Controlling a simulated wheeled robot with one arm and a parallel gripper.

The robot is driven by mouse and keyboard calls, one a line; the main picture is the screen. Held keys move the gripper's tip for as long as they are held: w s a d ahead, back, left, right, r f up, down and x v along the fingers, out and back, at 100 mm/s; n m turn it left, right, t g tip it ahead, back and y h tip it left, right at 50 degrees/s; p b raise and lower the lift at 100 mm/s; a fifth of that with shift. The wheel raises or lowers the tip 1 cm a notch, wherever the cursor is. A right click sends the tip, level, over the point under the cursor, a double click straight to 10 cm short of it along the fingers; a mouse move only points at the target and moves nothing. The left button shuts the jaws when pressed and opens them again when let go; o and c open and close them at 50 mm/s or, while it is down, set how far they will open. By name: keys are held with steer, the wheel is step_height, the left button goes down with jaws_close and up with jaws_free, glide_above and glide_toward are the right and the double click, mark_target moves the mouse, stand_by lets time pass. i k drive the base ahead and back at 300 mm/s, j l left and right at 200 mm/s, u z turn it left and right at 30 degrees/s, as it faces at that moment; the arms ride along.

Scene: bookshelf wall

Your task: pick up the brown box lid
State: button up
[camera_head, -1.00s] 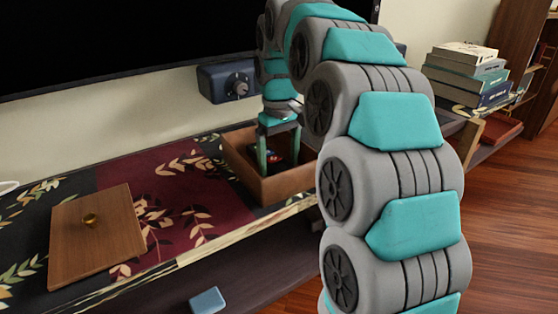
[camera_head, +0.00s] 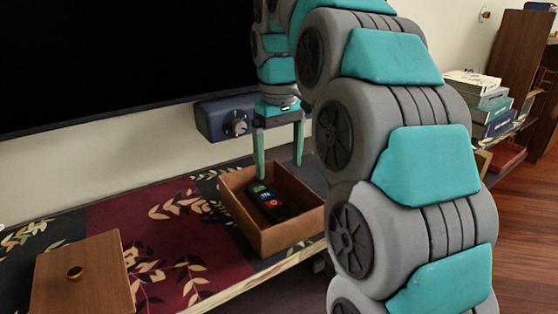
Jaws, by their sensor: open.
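The brown box lid (camera_head: 88,277) is a flat wooden panel with a small round brass knob (camera_head: 74,272). It lies on the patterned cloth at the lower left, apart from the box. The open brown box (camera_head: 283,238) stands to its right, with a dark object with coloured spots (camera_head: 266,203) inside. My gripper (camera_head: 280,168) points down above the back of the box, open, with nothing between its fingers. It is well to the right of the lid and higher than it.
The patterned cloth (camera_head: 178,240) between lid and box is clear. A dark blue speaker-like box (camera_head: 224,118) stands against the wall behind the brown box. A large black screen (camera_head: 120,60) hangs at the back. Stacked books (camera_head: 490,105) are at the right.

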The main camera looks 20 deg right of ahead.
mark_target(89, 276)
steer(key=u, duration=1.4)
